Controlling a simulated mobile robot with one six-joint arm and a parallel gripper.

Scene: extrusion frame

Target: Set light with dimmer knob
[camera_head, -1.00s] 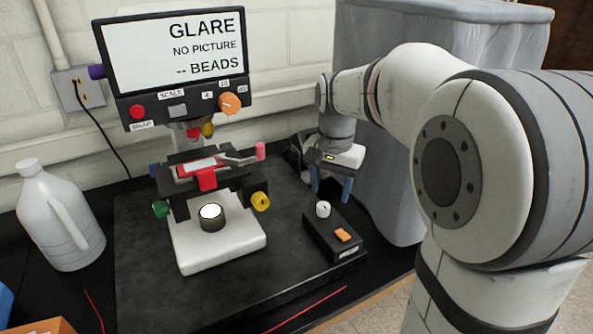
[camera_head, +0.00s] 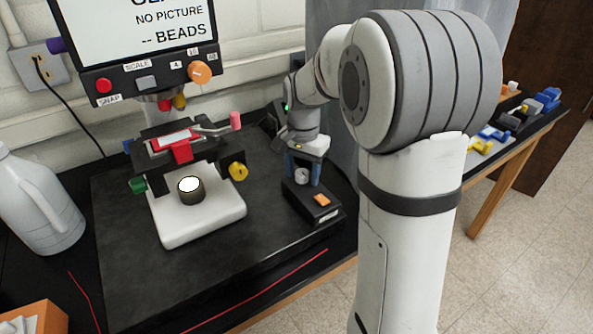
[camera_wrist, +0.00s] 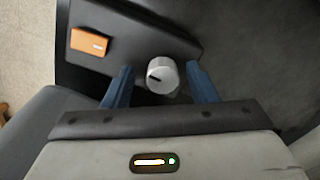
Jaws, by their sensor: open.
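The dimmer knob (camera_wrist: 163,76) is a light grey cylinder with a dark pointer mark, on a black control box (camera_head: 313,203). The box also carries an orange rocker switch (camera_wrist: 90,42). My gripper (camera_wrist: 160,84) is open, its blue fingers one on each side of the knob, with gaps visible in the wrist view. In the head view the knob (camera_head: 302,175) shows between the fingers, just below the gripper body. The monitor (camera_head: 130,25) is partly cut off at the top; "NO PICTURE" and "-- BEADS" are readable. The microscope's lamp (camera_head: 190,186) glows white.
The microscope stage (camera_head: 175,145) with green, yellow and pink knobs stands left of the box. A white jug (camera_head: 38,205) is at the far left. The black mat (camera_head: 130,240) has free room in front.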

